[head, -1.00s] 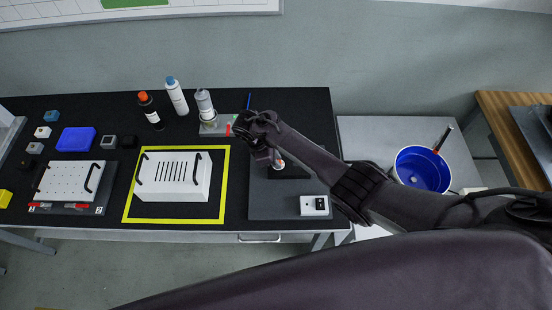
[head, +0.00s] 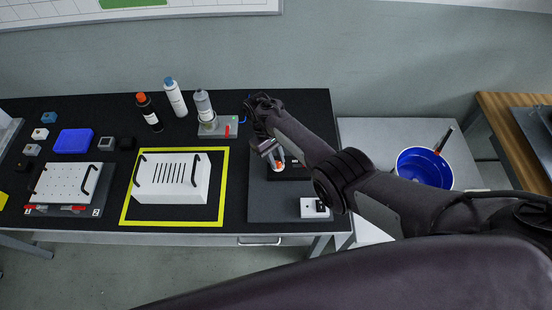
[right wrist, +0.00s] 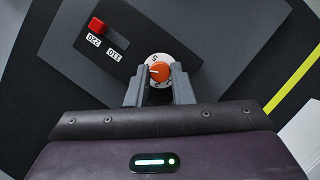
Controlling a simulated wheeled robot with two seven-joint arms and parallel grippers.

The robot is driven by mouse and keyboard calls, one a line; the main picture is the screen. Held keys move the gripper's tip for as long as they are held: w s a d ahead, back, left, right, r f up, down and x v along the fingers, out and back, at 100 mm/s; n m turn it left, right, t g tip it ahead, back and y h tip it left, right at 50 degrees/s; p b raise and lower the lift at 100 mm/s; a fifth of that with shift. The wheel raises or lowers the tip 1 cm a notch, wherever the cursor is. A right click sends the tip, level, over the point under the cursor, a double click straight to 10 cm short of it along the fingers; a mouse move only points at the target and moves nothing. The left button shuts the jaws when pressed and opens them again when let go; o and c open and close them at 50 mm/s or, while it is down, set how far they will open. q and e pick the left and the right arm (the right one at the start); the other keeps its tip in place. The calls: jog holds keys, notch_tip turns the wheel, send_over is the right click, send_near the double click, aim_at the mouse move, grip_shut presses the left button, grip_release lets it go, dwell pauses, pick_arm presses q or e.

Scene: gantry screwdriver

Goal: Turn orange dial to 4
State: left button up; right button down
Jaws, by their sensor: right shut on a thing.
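The orange dial (right wrist: 159,71) sits on a white round scale in the right wrist view. A numeral that looks like a 5 shows above it; the other marks are hidden or too small to read. A pale pointer line is on the dial. My right gripper (right wrist: 158,78) has one finger on each side of the dial and is shut on it. In the head view, my right gripper (head: 269,150) reaches down onto the dial (head: 280,166), which is partly covered. My left gripper is not in view.
A white box with a black switch (head: 314,208) lies in front. A grey bottle (head: 204,105) stands on a stand behind, left of my right arm. A blue bucket (head: 423,168) is at the right.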

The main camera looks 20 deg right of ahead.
jog(key=shift+m+y, duration=0.3)
jog(key=shift+m, duration=0.3)
jog(key=c, duration=1.3)
grip_release()
jog(key=p+v, duration=0.2)
jog(key=v, duration=0.5)
jog(key=shift+w+r, duration=0.25)
jog(key=shift+r, duration=0.1)
